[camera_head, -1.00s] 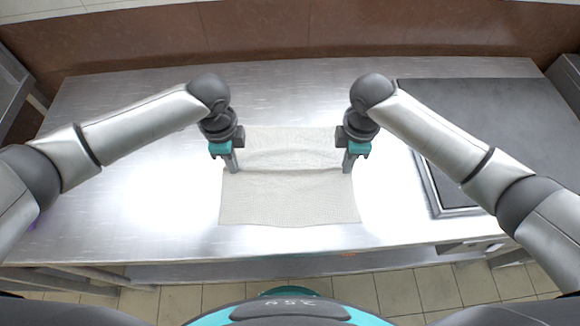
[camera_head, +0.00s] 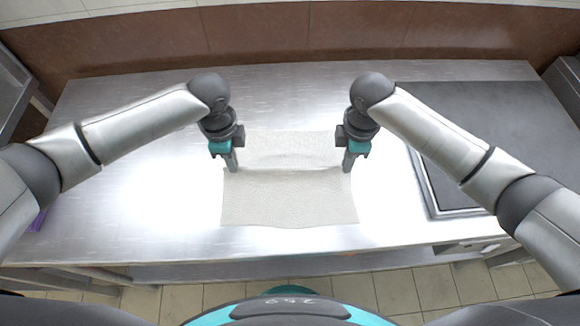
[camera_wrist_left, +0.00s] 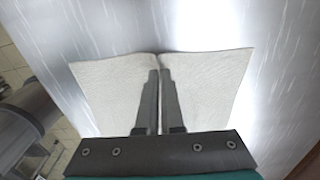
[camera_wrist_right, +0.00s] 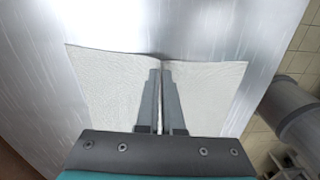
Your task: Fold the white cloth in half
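The white cloth (camera_head: 290,202) lies on the steel table with a raised ridge running across its middle from side to side. My left gripper (camera_head: 232,168) is at the left end of this ridge, and my right gripper (camera_head: 347,168) is at the right end. In the left wrist view, the fingers (camera_wrist_left: 159,75) are closed together with the cloth (camera_wrist_left: 205,85) puckered at their tips. The right wrist view shows the same, with the fingers (camera_wrist_right: 160,72) pinching the edge of the cloth (camera_wrist_right: 205,90). The far and near parts of the cloth spread out from the ridge.
A dark, metal-framed flat panel (camera_head: 500,140) lies to the right. A brown tiled wall (camera_head: 300,35) stands behind the table. A small purple item (camera_head: 38,221) shows at the far left.

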